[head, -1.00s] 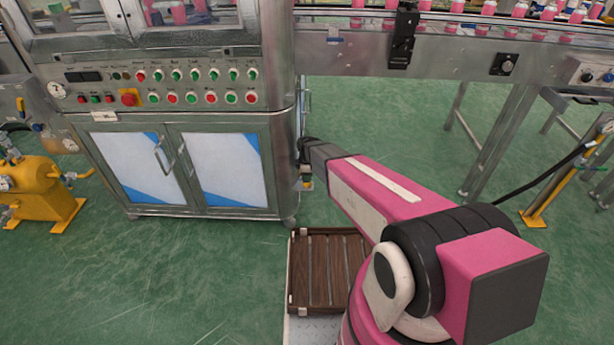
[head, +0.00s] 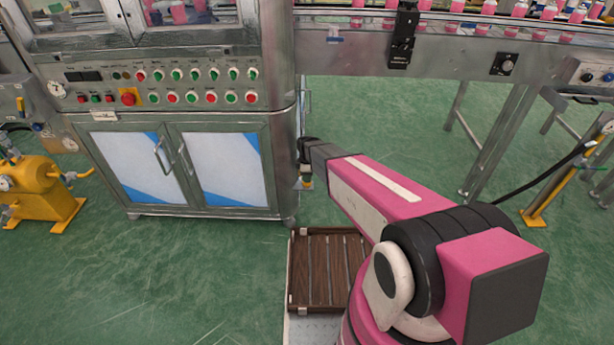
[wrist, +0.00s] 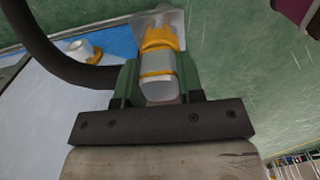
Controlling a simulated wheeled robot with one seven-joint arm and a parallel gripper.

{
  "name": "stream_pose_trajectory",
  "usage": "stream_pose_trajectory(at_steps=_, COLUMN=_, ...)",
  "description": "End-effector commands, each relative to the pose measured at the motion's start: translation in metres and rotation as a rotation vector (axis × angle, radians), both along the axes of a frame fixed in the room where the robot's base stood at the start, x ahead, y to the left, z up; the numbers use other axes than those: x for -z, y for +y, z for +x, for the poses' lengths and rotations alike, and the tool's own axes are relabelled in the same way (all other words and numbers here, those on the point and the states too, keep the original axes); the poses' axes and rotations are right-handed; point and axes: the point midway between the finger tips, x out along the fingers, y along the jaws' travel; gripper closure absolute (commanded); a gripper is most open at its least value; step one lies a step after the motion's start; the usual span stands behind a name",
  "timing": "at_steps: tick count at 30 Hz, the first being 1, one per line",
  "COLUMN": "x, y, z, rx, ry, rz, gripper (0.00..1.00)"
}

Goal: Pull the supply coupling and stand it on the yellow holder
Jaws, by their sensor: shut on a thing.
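In the wrist view, my gripper (wrist: 160,88) has green fingers shut around a pale silver cylinder with a yellow band, which looks like the supply coupling (wrist: 158,88). A yellow fitting (wrist: 160,38) lies just beyond its end, against a grey plate (wrist: 172,20). I cannot tell whether coupling and fitting are joined. A white stub with a yellow ring (wrist: 80,50) is at upper left; I cannot tell whether it is the holder. In the head view, my gripper is small beside the cabinet's right side, and the coupling is barely visible.
A thick black hose (wrist: 45,50) curves from upper left toward my gripper. The steel cabinet (head: 285,165) stands just left of it, with a conveyor (head: 450,45) above right.

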Motion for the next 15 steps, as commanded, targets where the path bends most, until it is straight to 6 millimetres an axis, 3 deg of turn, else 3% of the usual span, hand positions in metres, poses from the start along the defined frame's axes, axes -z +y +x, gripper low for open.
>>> stream_pose_trajectory(at_steps=3, x=0.0013, y=0.0001, z=0.0001, rx=0.0, ry=0.0, rz=0.0, gripper=1.0)
stream_pose_trajectory(at_steps=4, x=0.001, y=0.0, z=0.0001, rx=0.0, ry=0.0, rz=0.0, gripper=0.56)
stream_pose_trajectory(at_steps=6, x=0.001, y=0.0, z=0.0, rx=0.0, ry=0.0, rz=0.0, gripper=0.36)
stream_pose_trajectory(at_steps=15, x=-0.0002, y=0.0, z=0.0, rx=0.0, ry=0.0, rz=0.0, gripper=0.36)
